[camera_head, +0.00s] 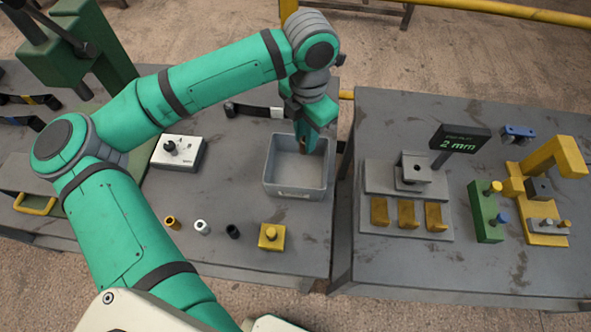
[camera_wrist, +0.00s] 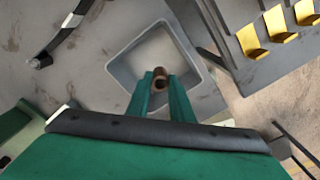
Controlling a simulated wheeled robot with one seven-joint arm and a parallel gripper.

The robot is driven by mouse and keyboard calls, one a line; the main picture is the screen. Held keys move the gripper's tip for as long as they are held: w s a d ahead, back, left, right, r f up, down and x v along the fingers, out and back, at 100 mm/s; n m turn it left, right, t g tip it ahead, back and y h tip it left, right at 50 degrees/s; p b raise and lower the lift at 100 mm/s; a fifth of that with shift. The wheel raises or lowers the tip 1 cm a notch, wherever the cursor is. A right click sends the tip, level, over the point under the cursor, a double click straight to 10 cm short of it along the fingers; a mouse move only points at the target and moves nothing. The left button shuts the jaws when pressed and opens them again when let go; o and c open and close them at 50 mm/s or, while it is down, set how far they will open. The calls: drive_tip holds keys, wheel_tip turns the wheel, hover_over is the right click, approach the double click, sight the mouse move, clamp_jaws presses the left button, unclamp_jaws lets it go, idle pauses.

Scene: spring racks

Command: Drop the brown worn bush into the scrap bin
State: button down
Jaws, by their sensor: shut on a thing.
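My gripper (camera_head: 307,137) is over the grey scrap bin (camera_head: 292,192) in the head view, pointing down. In the wrist view my gripper (camera_wrist: 162,90) is shut on the brown worn bush (camera_wrist: 160,74), a short brown cylinder with a dark hole. The bush is held between the two green fingertips, with the open scrap bin (camera_wrist: 128,77) behind and below it. The bin looks empty where its floor shows. In the head view the bush is mostly hidden by the fingers.
A brass bush (camera_head: 171,222), a white bush (camera_head: 202,227) and a black bush (camera_head: 233,231) stand near the front edge. A yellow block (camera_head: 271,237) stands right of them. A white control box (camera_head: 178,152) is left of the bin. A second table (camera_head: 450,270) with fixtures stands right.

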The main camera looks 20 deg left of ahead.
drive_tip(key=c, duration=1.5)
unclamp_jaws()
wheel_tip(320, 180, up, 11)
drive_tip(key=shift+f, duration=0.1)
